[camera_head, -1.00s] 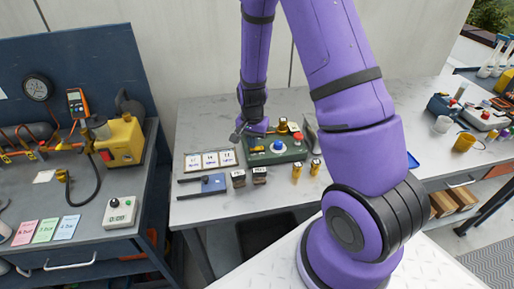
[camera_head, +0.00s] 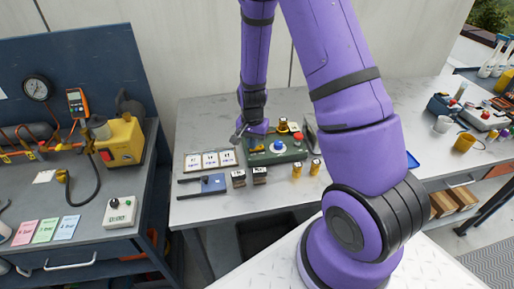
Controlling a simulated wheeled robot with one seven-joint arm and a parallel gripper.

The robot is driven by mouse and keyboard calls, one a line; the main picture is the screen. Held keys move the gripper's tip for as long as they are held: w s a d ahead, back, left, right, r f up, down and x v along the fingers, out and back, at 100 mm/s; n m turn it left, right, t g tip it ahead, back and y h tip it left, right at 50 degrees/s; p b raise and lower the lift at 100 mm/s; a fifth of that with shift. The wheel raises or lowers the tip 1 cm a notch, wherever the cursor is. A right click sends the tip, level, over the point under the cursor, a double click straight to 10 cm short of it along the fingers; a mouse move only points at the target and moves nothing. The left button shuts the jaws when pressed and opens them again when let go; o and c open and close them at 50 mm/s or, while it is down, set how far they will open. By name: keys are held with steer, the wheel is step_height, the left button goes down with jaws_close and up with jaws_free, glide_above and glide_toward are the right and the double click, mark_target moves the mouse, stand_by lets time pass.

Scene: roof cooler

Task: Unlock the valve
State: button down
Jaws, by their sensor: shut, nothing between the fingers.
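My gripper (camera_head: 240,133) hangs over the middle grey table, at the left end of a green box (camera_head: 275,150) with a blue knob (camera_head: 278,145) and a red knob (camera_head: 298,136). The fingers are small, dark and shut with nothing seen between them; I cannot tell whether they touch the box. On the left bench, orange and brass pipework (camera_head: 40,152) runs along the back with a round gauge (camera_head: 37,88) above it. Which fitting is the valve, and any lock on it, is too small to tell.
A yellow box pump (camera_head: 122,143) and white control box (camera_head: 120,211) stand on the left bench. My arm hides part of the table.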

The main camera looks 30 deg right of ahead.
steer(key=shift+r, duration=3.3)
steer(key=shift+r, duration=0.1)
steer(key=s+a+r+n+t, duration=0.15)
steer(key=s+r, duration=0.25)
steer(key=r, duration=0.5)
steer(key=s+a+r+n+t, duration=0.1)
steer(key=s+a+r+n, duration=0.15)
steer(key=s+r, duration=0.4)
steer(key=s+a+r+n+t, duration=0.1)
steer(key=s+a+r+n, duration=0.15)
steer(key=r, duration=0.75)
steer(key=s+r+n+t, duration=0.1)
steer(key=s+r+n, duration=0.3)
steer(key=s, duration=0.6)
steer(key=shift+s+r+t, duration=0.35)
steer(key=shift+s+r, duration=0.05)
steer(key=shift+r, duration=0.25)
